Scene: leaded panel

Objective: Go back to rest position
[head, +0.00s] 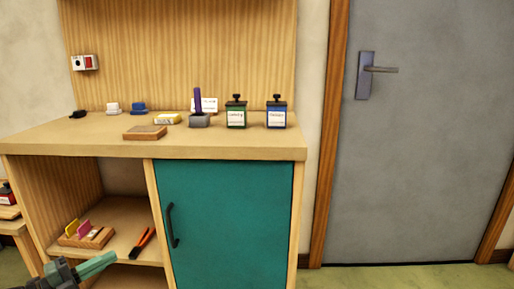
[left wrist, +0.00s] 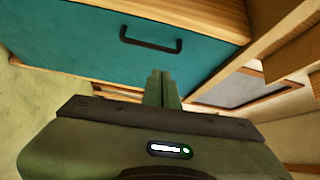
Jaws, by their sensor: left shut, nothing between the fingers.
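My left gripper (head: 97,264) shows at the lower left of the head view, in front of the bench's open lower shelves. Its green fingers are together with nothing between them. In the left wrist view, the same shut fingers (left wrist: 161,88) point toward the teal cabinet door (left wrist: 85,38) with its dark handle, apart from it. My right gripper is not in view.
A block holder (head: 95,239) and orange-handled pliers (head: 142,243) lie on the shelf. A grey door (head: 425,150) stands at right.

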